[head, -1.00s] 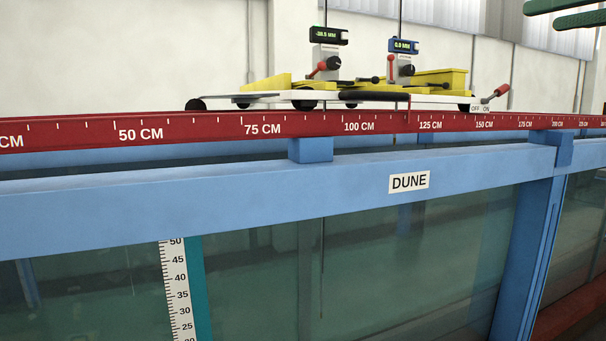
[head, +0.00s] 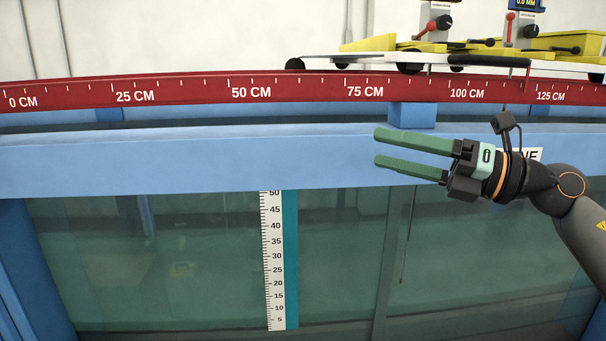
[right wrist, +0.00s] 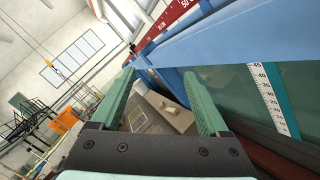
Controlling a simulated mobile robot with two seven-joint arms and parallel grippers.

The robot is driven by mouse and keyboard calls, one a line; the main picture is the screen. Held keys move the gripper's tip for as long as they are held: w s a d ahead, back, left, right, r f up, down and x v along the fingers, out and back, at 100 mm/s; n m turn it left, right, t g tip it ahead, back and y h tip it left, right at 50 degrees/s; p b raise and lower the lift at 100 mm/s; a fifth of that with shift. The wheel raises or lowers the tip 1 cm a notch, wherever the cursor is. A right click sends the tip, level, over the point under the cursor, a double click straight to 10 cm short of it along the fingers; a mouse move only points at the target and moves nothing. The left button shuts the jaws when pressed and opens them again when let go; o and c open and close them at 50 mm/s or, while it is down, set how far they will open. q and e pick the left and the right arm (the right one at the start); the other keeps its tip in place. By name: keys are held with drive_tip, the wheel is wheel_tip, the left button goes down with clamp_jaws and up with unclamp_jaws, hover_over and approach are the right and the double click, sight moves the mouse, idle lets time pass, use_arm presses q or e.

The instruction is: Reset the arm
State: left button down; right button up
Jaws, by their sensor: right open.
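My right gripper (head: 378,148) comes in from the right in the head view, in front of the flume's blue top beam. Its two green fingers point left and stand apart with nothing between them. The open fingers also show in the right wrist view (right wrist: 160,95), beside the flume's glass side. My right forearm runs down to the lower right edge of the head view. My left gripper is not in view.
The blue flume beam (head: 190,160) spans the head view above the glass. A red scale rail (head: 190,90) runs along the top. A wheeled carriage with yellow parts (head: 380,43) stands upper right. A white vertical ruler (head: 273,260) is on the glass.

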wheel_tip(320, 180, down, 35)
drive_tip(key=s+d+m+t+h+p, duration=0.2)
drive_tip(key=m+t+h, duration=0.8)
drive_tip(key=m, duration=1.9)
drive_tip(key=s+d+f+m+g+h, duration=0.1)
drive_tip(key=s+f+m+g+h, duration=0.4)
drive_tip(key=s+f, duration=1.7)
wheel_tip(320, 180, down, 2)
drive_tip(key=m+g, duration=0.4)
drive_tip(key=shift+s+d, duration=0.15)
drive_tip(key=shift+s, duration=0.1)
